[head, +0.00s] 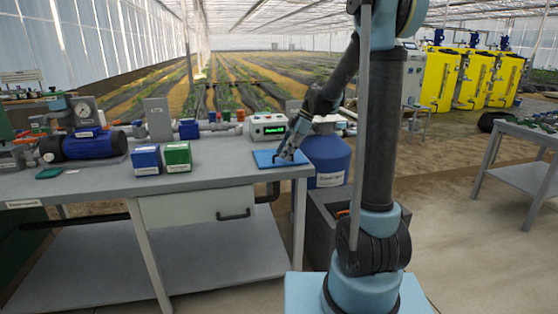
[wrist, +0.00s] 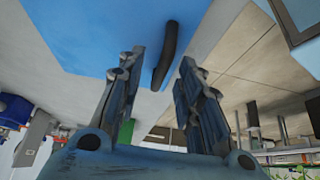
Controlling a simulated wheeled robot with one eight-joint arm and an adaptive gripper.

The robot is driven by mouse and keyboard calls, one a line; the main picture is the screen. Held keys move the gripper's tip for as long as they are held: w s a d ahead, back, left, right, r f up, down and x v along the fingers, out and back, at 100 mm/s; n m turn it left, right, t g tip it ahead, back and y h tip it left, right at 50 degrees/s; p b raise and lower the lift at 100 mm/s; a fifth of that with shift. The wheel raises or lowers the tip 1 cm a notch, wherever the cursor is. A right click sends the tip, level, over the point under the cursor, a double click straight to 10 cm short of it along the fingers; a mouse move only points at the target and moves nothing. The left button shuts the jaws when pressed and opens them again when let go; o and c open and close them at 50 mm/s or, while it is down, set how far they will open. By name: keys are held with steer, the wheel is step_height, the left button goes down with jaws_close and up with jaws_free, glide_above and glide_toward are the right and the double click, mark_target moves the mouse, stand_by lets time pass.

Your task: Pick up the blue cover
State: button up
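The blue cover (head: 266,161) is a flat blue panel lying on the right end of the grey bench. In the wrist view it fills much of the upper left as a blue surface (wrist: 95,30). A dark bar (wrist: 166,58) shows against it, between my fingers in the picture; I cannot tell whether it is fixed to the cover. My gripper (head: 285,157) is low over the cover, pointing down. In the wrist view its two fingers (wrist: 155,95) are spread apart with nothing clamped between them. Contact with the cover cannot be told.
The grey bench (head: 95,190) also carries a blue box (head: 147,160), a green box (head: 178,157), a pump (head: 90,144) and a controller with a green display (head: 268,127). A blue drum (head: 328,158) stands close behind my gripper.

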steer(key=shift+a+f, duration=0.1)
steer(key=shift+f, duration=0.15)
jaws_close()
steer(key=shift+r, duration=0.15)
